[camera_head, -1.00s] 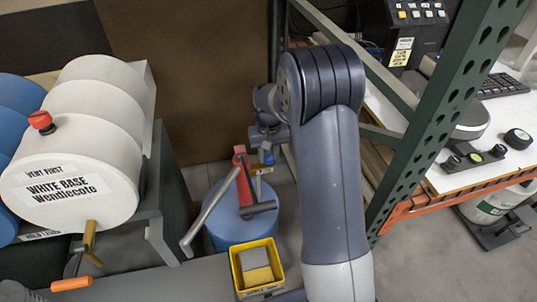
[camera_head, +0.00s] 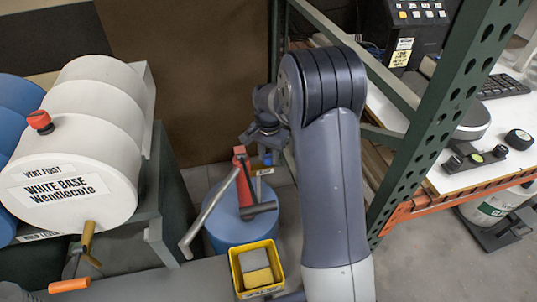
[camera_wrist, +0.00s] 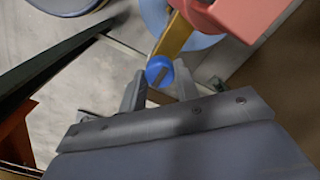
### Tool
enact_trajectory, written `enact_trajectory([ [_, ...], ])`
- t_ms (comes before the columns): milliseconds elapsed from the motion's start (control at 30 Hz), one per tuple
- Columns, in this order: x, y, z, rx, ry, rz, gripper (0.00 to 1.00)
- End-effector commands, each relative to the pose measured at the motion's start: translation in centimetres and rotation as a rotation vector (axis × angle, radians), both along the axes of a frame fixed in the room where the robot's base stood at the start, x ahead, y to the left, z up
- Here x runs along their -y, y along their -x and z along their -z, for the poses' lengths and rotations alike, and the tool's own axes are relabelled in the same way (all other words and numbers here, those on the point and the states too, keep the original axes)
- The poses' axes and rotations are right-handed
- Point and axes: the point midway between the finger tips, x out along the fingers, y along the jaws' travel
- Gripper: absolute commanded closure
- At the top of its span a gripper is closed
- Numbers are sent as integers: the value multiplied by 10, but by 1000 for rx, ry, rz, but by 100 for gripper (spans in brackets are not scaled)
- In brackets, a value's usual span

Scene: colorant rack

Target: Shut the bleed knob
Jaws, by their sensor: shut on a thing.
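The bleed knob (camera_wrist: 159,67) is a small blue round knob with a dark slot, on a brass-coloured stem beside a red pump body (camera_wrist: 232,14). In the wrist view it sits between the fingertips of my gripper (camera_wrist: 158,82), which is shut on it. In the head view the blue knob (camera_head: 268,159) shows small near the top of the red pump (camera_head: 243,178), over a blue drum (camera_head: 228,226). My gripper there is partly hidden behind my own arm, and its fingertips are hard to make out.
A yellow bin (camera_head: 237,274) with sponges stands in front of the blue drum. A long grey lever (camera_head: 208,215) slants from the pump. A white drum (camera_head: 100,150) with a red cap is at left. A green rack post (camera_head: 440,110) stands close at right.

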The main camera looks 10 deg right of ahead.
Motion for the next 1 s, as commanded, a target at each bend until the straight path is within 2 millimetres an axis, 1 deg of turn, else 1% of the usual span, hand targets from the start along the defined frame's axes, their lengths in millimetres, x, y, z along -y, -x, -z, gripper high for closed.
enact_trajectory([
  [200,0,0,-1,1,0,35,93],
  [600,0,0,-1,1,0,39,93],
  [633,0,0,-1,1,0,39,67],
  [867,0,0,0,1,0,38,49],
  [1000,0,0,0,0,0,37,48],
])
